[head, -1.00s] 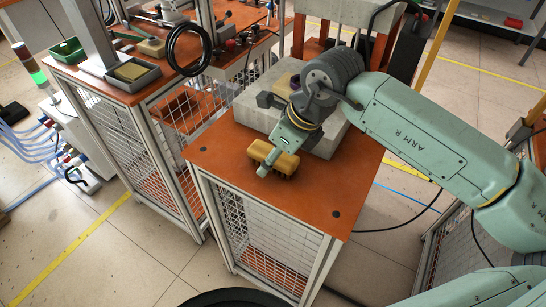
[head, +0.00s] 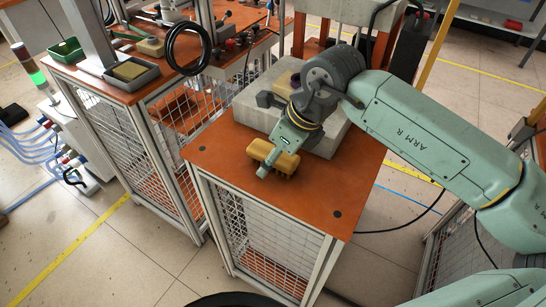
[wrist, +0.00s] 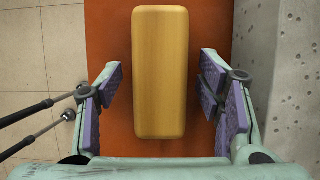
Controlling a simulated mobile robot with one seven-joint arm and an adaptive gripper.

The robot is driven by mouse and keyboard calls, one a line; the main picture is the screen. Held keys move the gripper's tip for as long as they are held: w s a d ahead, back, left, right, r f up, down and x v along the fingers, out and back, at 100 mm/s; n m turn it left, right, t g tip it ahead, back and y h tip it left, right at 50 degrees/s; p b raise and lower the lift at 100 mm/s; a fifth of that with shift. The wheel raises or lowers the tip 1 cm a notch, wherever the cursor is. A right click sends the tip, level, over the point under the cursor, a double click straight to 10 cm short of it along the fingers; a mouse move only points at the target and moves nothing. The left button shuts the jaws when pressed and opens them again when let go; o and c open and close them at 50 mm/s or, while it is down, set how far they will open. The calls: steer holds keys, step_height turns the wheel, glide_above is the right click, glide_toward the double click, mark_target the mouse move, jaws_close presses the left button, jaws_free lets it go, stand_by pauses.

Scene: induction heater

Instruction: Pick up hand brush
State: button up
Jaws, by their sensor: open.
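The hand brush (head: 285,166) is a yellow wooden block with its bristle side facing the front in the head view. It lies on the orange top of a small cabinet (head: 318,200). In the wrist view its smooth wooden back (wrist: 160,72) runs lengthwise between the fingers. My gripper (head: 270,157) is open over the brush. In the wrist view the purple-padded fingers (wrist: 165,95) stand on either side of the brush, with a gap on each side. In the head view the gripper hides part of the brush.
A grey concrete block (head: 332,140) stands on the cabinet right behind my gripper; it also shows at the right of the wrist view (wrist: 285,60). A second orange-topped bench (head: 125,94) with trays and tools stands to the left. The cabinet top's front part is clear.

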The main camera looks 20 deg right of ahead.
steer(key=shift+c, duration=0.3)
steer(key=c, duration=1.2)
